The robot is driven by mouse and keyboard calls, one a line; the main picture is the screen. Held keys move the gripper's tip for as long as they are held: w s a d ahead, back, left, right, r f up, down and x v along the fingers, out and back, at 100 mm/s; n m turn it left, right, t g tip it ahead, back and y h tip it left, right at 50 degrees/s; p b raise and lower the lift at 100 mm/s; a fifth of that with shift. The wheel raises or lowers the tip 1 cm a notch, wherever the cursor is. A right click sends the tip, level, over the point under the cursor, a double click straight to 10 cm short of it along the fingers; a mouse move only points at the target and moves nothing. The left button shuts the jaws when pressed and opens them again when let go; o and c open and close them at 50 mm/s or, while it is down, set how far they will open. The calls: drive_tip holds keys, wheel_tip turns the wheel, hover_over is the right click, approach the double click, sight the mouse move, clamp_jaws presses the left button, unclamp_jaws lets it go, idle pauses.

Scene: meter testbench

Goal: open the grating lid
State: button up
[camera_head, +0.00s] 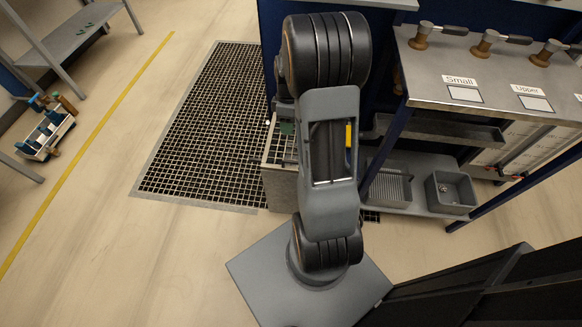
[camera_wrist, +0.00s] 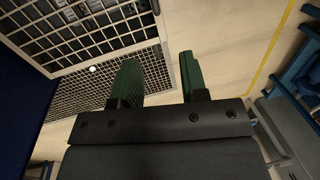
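The grating lid (camera_head: 278,147), a light frame with crossing bars, tops a pale box (camera_head: 280,187) left of my arm in the head view. My arm hides its right part. In the wrist view the grating lid (camera_wrist: 85,38) fills the upper left, with dark contents behind its bars. A small white round spot (camera_wrist: 92,69) shows near its edge. My gripper (camera_wrist: 160,78) has two green fingers standing apart with nothing between them. Its fingertips are close to the lid's edge in the picture; I cannot tell whether they touch it.
A dark floor grating (camera_head: 205,125) lies left of the box. A metal bench (camera_head: 490,75) with valves and labels stands right, above a shelf with grey bins (camera_head: 450,190). A blue panel (camera_head: 390,40) is behind my arm.

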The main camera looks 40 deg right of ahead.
drive_tip(key=b, duration=0.1)
hover_over(291, 159)
drive_tip(key=s, duration=0.1)
wheel_tip(291, 159, down, 5)
drive_tip(key=shift+n, duration=0.3)
drive_tip(key=f+b, duration=0.1)
drive_tip(key=f, duration=0.2)
drive_tip(key=s+a+f+b, duration=0.1)
drive_tip(key=f, duration=0.3)
drive_tip(key=s+a+f+b, duration=0.1)
drive_tip(key=f, duration=0.3)
drive_tip(key=shift+a+f, duration=0.15)
drive_tip(key=shift+f, duration=0.1)
clamp_jaws()
